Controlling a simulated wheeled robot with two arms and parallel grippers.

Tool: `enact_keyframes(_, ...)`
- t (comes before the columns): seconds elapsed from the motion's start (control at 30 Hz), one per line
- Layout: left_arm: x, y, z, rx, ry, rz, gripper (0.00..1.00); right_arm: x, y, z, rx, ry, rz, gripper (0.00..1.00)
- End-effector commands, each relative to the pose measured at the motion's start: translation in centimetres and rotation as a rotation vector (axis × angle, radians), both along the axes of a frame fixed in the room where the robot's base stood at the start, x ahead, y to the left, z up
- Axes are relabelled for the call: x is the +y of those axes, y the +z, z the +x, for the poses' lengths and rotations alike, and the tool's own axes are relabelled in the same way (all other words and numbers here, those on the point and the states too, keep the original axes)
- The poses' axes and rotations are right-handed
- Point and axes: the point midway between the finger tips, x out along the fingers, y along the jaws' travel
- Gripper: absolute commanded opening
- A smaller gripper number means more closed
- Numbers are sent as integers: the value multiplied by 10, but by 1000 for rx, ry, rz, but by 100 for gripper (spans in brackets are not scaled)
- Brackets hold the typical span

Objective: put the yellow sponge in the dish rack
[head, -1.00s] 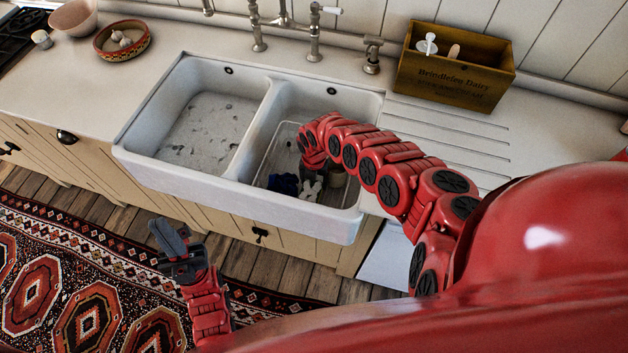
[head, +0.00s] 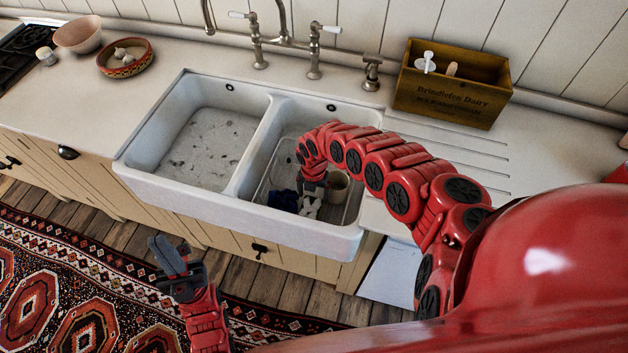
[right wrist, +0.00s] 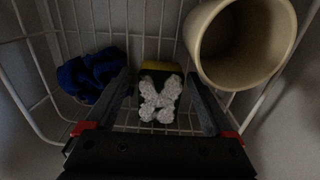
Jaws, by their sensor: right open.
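The yellow sponge (right wrist: 160,73) appears to be the yellow-edged block with a dark face in the right wrist view, inside the wire dish rack (right wrist: 110,38). A white, fuzzy X-shaped piece (right wrist: 160,97) covers part of it. My right gripper (right wrist: 160,84) is open, with one finger on each side of the block and white piece; I cannot tell if they touch. In the head view my right gripper (head: 312,192) reaches down into the rack (head: 262,190) in the right sink basin. My left gripper (head: 175,262) hangs in front of the cabinets, away from the sink.
A cream mug (right wrist: 238,45) stands close to the right finger. A crumpled blue cloth (right wrist: 90,73) lies to the left. The left basin (head: 205,145) is empty but stained. A wooden box (head: 452,95) stands on the counter at right; a bowl (head: 125,58) is at left.

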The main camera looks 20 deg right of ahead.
Motion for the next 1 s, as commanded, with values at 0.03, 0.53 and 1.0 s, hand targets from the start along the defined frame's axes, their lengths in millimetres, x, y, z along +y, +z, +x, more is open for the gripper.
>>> enact_keyframes(0.03, 0, 0, 0, 0, 0, 0, 0, -5, 7, -1, 2, 2, -10, 88)
enact_keyframes(0.53, 0, -3, 0, 0, 0, 0, 0, -3, 88, 0, -2, -2, -5, 88)
enact_keyframes(1.0, 0, -3, 0, 0, 0, 0, 0, -2, 95, -2, 3, 0, -4, 88)
